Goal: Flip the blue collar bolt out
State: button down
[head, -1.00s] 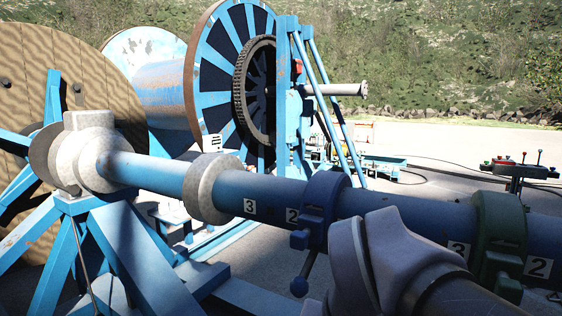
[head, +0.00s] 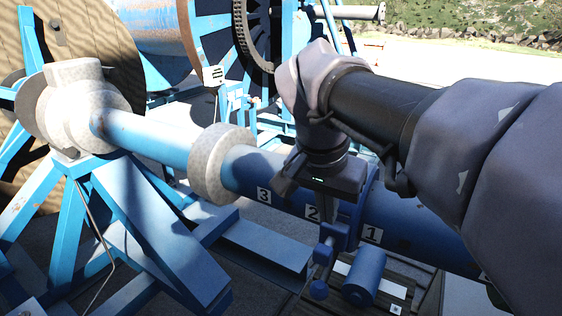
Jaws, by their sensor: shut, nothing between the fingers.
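The blue collar (head: 368,192) sits around the blue shaft between the number plates 2 and 1. My arm and gripper hide part of it. Its bolt (head: 323,252) hangs below the collar's near side, with a round blue knob (head: 319,290) at its lower end. My gripper (head: 328,222) comes in from above on the right and points down in front of the collar. Its fingers are shut and empty, just above the bolt in the picture. I cannot tell whether they touch the collar or bolt.
The blue shaft (head: 155,140) runs from a pale hub on a blue stand (head: 135,215) at left to lower right. A pale ring (head: 222,165) sits left of the collar. A blue cylinder (head: 366,272) lies below right. A large reel stands behind.

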aim_at(323, 255)
jog(key=x, duration=0.8)
jog(key=shift+w+f, duration=0.15)
jog(key=shift+f, duration=0.15)
jog(key=shift+b, duration=0.3)
